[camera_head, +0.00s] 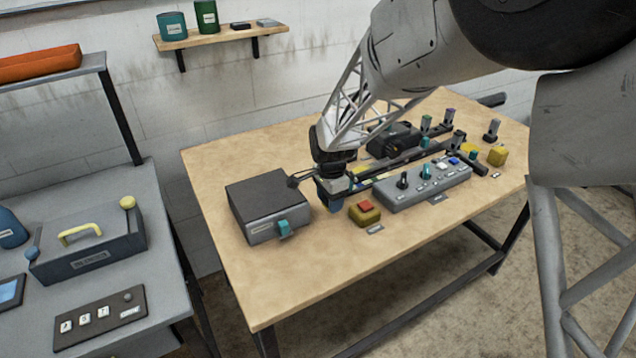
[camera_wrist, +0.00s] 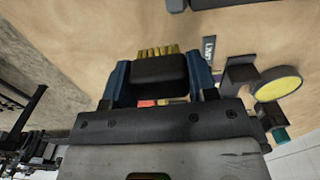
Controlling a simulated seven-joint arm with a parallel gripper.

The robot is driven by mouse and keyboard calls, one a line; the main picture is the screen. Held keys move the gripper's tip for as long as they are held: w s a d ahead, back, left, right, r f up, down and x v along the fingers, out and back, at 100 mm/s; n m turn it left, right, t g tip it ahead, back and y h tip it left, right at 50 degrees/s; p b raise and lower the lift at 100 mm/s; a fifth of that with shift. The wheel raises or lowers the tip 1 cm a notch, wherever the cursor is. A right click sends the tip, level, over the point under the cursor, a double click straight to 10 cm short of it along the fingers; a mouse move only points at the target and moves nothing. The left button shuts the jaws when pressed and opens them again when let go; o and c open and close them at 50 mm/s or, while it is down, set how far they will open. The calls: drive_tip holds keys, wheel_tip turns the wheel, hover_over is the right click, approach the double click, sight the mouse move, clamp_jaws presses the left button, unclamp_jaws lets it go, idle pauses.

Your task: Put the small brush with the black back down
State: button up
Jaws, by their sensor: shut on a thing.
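The small brush with the black back (camera_wrist: 160,76) is in the wrist view, with short yellow bristles along the edge away from my gripper. My gripper (camera_wrist: 160,82) is shut on it, a blue finger on each side of the black back. In the head view my gripper (camera_head: 331,196) points down low over the wooden table (camera_head: 300,290), between the dark box and the yellow button box. The brush cannot be made out there. I cannot tell whether the bristles touch the table.
A dark box with a teal handle (camera_head: 268,205) stands left of my gripper. A yellow box with a red button (camera_head: 364,213) and a grey control panel (camera_head: 425,187) are close on the right. Several small posts stand behind. The table's front left is clear.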

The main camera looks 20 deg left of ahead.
drive_tip(key=w+a, duration=0.2)
drive_tip(key=w, duration=0.2)
drive_tip(key=w+a+f, duration=0.1)
drive_tip(key=w+a, duration=0.1)
drive_tip(key=w, duration=0.2)
drive_tip(key=w+a, duration=0.2)
drive_tip(key=w, duration=0.2)
drive_tip(key=shift+w+a+f, duration=0.2)
drive_tip(key=shift+w+a, duration=0.2)
drive_tip(key=shift+f, duration=0.1)
drive_tip(key=shift+f, duration=1.65)
drive_tip(key=shift+f, duration=0.15)
drive_tip(key=o, duration=0.8)
drive_tip(key=shift+r, duration=6.15)
